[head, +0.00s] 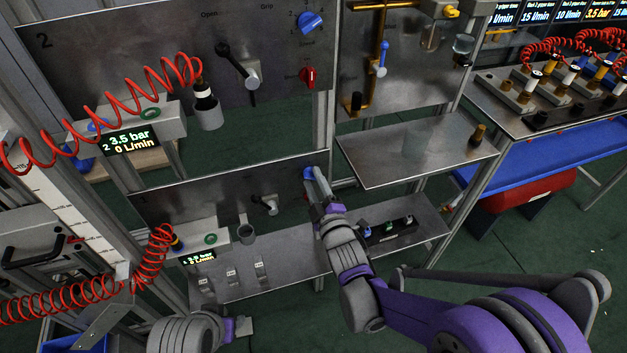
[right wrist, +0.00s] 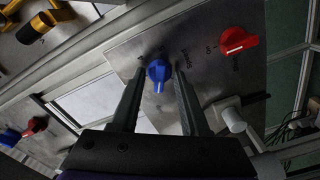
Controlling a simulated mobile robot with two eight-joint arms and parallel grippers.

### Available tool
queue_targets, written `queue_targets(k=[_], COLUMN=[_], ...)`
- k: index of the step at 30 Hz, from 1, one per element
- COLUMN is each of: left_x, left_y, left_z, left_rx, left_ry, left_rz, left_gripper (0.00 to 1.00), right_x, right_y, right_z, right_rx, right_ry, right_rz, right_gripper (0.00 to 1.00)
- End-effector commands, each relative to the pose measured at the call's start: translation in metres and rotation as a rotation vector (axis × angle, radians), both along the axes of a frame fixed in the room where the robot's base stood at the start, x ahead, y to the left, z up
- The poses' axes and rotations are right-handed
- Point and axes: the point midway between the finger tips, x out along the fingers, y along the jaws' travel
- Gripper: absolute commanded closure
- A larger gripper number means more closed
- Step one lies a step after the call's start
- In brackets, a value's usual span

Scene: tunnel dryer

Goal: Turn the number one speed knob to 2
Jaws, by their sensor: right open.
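The blue speed knob (head: 308,173) is on the lower panel, mostly hidden by my right gripper (head: 319,178) in the head view. In the right wrist view the blue knob (right wrist: 159,71) shows between the fingertips of my open right gripper (right wrist: 160,82). The fingers lie on either side of it, and I cannot tell whether they touch. Its white pointer line points toward the bottom of the picture.
A red knob (right wrist: 232,41) is beside the blue one in the right wrist view. Above, panel 2 (head: 120,50) carries its own blue knob (head: 311,22) and red knob (head: 307,76). Red coiled hoses (head: 150,262) hang at the left. A shelf (head: 400,165) juts out at the right.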

Motion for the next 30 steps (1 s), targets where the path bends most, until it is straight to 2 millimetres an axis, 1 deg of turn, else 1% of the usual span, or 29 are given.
queue_targets(k=[5,9,12,15,18,21,30], left_x=[0.000,0.000,0.000,0.000,0.000,0.000,0.000], left_y=[0.000,0.000,0.000,0.000,0.000,0.000,0.000], left_z=[-0.001,-0.001,-0.002,-0.002,-0.002,-0.002,-0.002], left_rx=[0.000,0.000,0.000,0.000,0.000,0.000,0.000], left_ry=[0.000,0.000,0.001,0.001,0.001,0.001,0.001], left_rz=[0.000,0.000,0.000,0.000,0.000,0.000,0.000], left_gripper=[0.50,0.50,0.50,0.50,0.50,0.50,0.50], right_x=[-0.029,-0.057,-0.075,-0.087,-0.094,-0.097,-0.097], right_y=[-0.010,-0.019,-0.024,-0.029,-0.031,-0.032,-0.032], right_z=[0.000,0.000,0.000,0.000,0.000,0.000,0.000], right_rx=[-0.002,-0.001,-0.002,0.000,-0.001,-0.001,-0.001], right_ry=[-0.001,0.000,0.000,0.000,0.000,0.000,0.000], right_rz=[0.000,-0.001,-0.001,-0.001,-0.001,0.000,0.000], right_gripper=[0.55,0.55,0.55,0.55,0.55,0.55,0.55])
